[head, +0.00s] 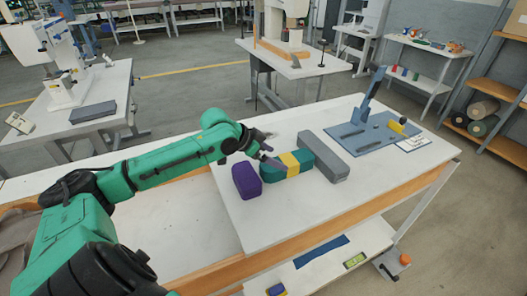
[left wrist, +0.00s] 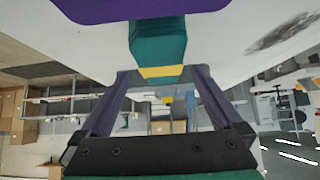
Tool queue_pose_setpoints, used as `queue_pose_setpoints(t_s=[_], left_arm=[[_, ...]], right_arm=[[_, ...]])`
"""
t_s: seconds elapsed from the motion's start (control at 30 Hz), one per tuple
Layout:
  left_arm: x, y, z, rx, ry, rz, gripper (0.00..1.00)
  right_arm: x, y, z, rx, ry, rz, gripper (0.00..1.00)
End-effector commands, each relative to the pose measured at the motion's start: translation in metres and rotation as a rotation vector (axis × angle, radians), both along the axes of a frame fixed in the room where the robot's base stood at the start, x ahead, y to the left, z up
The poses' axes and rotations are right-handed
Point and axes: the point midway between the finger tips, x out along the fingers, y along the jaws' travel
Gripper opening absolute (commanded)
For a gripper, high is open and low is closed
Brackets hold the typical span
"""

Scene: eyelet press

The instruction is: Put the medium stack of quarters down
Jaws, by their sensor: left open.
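A teal stack with a yellow band (head: 289,161) lies on the white table, and I take it to be the stack of quarters. In the left wrist view the open fingers (left wrist: 162,74) reach towards the teal stack (left wrist: 157,40), with the yellow band (left wrist: 160,71) showing between the fingertips. I cannot tell whether they touch it. A purple block (head: 246,180) stands just left of the stack. My right gripper is not in view.
A long grey block (head: 336,158) lies right of the stack, close to it. The table's front part (head: 300,215) is clear.

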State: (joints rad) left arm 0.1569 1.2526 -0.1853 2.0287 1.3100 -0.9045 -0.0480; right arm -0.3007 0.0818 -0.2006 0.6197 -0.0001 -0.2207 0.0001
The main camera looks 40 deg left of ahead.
Motion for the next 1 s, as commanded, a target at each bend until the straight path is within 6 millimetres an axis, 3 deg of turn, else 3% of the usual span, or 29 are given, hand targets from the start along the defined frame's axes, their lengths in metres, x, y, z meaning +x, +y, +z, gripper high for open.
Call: queue_pose_setpoints(t_s=[0.5, 1.0], left_arm=[[-0.033, 0.017, 0.036, -0.006, 0.004, -0.001, 1.00], [-0.034, 0.020, 0.039, -0.002, 0.001, 0.001, 1.00]], right_arm=[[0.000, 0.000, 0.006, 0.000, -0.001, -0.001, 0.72], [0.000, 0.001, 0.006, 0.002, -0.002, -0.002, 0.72]])
